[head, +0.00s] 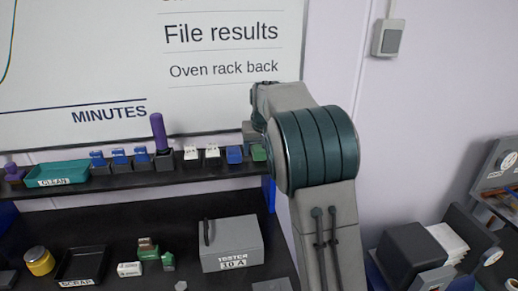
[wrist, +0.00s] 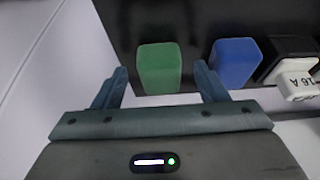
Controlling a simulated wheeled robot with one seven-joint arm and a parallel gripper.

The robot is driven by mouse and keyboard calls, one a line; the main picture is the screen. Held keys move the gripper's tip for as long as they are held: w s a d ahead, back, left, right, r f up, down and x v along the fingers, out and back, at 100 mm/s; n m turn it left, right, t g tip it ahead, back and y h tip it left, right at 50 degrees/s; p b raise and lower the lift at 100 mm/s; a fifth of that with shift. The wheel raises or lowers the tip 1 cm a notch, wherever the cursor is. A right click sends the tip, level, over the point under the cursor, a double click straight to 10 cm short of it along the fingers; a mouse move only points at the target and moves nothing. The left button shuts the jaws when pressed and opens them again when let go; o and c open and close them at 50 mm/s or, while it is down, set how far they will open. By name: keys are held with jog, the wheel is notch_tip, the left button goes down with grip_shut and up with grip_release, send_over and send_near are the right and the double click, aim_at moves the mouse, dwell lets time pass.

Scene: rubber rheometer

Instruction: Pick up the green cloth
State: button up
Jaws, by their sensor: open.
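A green piece (wrist: 159,68), which looks like the green cloth, sits on the dark shelf in the wrist view, seen as a small soft-edged block. In the head view it shows at the shelf's right end (head: 259,153), partly covered by my arm. My gripper (wrist: 160,76) is open, with one finger to each side of the green piece in the picture. The fingers hold nothing, and I cannot tell how far their tips are from it. In the head view my gripper is mostly hidden behind my arm.
A blue piece (wrist: 236,62) stands close right of the green one in the wrist view, beside a white piece marked 16 A (wrist: 296,80). The shelf (head: 110,186) also holds a purple cylinder (head: 158,131) and a teal CLEAN tray (head: 57,175). A grey tester box (head: 230,245) stands below.

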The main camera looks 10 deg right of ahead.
aim_at(260, 147)
jog(key=shift+w+f, duration=0.2)
jog(key=shift+f, duration=0.3)
jog(key=c, duration=1)
jog(key=shift+c, duration=0.2)
jog(key=shift+r, duration=0.15)
jog(key=shift+r, duration=0.25)
jog(key=r, duration=0.1)
jog(key=r+b, duration=0.2)
jog(key=shift+s+d+r, duration=0.2)
jog(key=shift+d+r, duration=0.05)
jog(key=s+d+r+b, duration=0.3)
jog(key=s+d+r, duration=0.3)
jog(key=s+d, duration=0.1)
jog(key=shift+s+r, duration=0.4)
jog(key=shift+s, duration=0.45)
